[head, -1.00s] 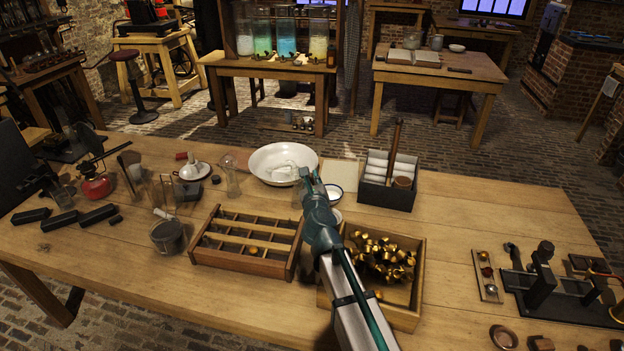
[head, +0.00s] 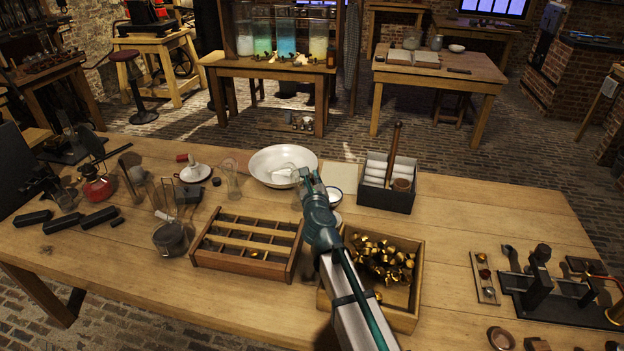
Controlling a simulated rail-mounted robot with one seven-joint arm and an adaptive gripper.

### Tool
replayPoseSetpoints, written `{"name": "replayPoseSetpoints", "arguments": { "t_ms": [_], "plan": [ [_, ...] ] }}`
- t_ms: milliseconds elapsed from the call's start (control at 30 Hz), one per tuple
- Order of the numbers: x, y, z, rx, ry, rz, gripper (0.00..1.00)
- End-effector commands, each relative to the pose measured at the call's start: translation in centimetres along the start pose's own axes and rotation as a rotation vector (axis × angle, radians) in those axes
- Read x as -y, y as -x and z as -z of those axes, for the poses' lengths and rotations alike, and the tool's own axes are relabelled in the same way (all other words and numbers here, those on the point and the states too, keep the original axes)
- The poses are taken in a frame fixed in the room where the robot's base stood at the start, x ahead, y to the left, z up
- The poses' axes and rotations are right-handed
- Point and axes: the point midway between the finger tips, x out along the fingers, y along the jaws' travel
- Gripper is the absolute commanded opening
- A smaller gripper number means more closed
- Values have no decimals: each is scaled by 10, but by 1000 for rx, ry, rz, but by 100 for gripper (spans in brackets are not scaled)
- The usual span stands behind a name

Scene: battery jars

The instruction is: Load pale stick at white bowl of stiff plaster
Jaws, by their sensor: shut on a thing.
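A small white bowl with a blue rim (head: 335,194) stands just right of my gripper. A second small pale bowl (head: 337,217) is partly hidden behind my wrist. I cannot make out the plaster in either. My gripper (head: 304,177) is over the table, by the right side of the large white basin (head: 270,178). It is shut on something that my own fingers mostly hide. A clear glass shape shows beside the fingertips, and I cannot tell whether it is held. I cannot clearly pick out the pale stick. A thin pale rod (head: 164,215) leans at the dark jar on the left.
A divided wooden tray (head: 236,262) lies left of my arm. A wooden box of brass caps (head: 408,316) lies right of it. A dark box with white rolls (head: 386,199) stands behind. Glassware and a red burner (head: 97,189) crowd the left.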

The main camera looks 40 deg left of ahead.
Motion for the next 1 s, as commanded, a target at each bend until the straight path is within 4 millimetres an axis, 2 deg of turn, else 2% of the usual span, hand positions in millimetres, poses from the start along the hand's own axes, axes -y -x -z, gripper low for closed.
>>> {"name": "replayPoseSetpoints", "arguments": {
  "t_ms": [33,700,1000],
  "plan": [
    [2,1,-8,0,0,0,0],
    [17,6,-50,1,1,-1,0],
    [18,6,-54,1,1,-1,0]
  ]
}}
